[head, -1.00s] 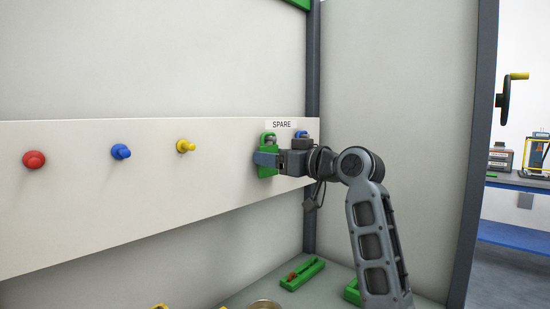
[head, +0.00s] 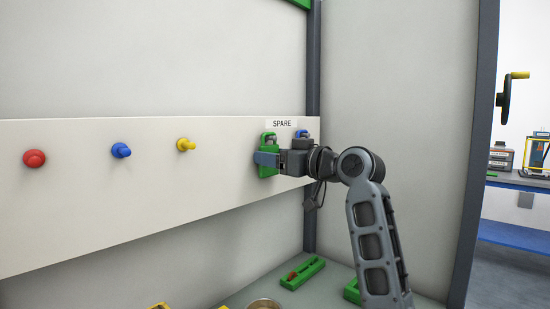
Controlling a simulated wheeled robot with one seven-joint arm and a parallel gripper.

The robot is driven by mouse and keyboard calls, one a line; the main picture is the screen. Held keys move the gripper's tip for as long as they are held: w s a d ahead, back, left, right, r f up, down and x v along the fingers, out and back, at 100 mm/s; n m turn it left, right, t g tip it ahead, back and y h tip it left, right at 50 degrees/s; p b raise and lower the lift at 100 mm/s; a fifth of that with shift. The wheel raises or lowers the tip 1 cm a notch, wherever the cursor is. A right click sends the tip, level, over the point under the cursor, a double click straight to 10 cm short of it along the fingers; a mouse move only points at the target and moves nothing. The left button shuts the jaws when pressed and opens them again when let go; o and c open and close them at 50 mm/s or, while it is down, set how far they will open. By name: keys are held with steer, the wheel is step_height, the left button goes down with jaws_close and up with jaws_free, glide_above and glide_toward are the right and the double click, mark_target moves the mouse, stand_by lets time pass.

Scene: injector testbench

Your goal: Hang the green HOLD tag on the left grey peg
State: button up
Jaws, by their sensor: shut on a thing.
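The green tag (head: 269,143) is at the right part of the white board, below and left of the SPARE label. A grey peg (head: 270,135) shows at the tag's upper opening; I cannot tell whether the tag bears on it. My gripper (head: 266,159) comes from the right and is shut on the green tag, its fingers across the tag's middle. The fingers hide part of the tag, and any writing on it cannot be read.
Red (head: 34,159), blue (head: 121,151) and yellow (head: 186,145) knobs stand out from the board (head: 80,205) at left. A blue item (head: 302,133) shows just behind my gripper. Green trays (head: 302,273) and a round dish (head: 264,304) lie below.

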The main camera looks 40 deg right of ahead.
steer(key=shift+f, duration=0.15)
steer(key=o, duration=1.1)
steer(key=s+b, duration=0.1)
steer(key=s, duration=0.6)
steer(key=shift+s+d, duration=0.15)
steer(key=shift+s, duration=0.25)
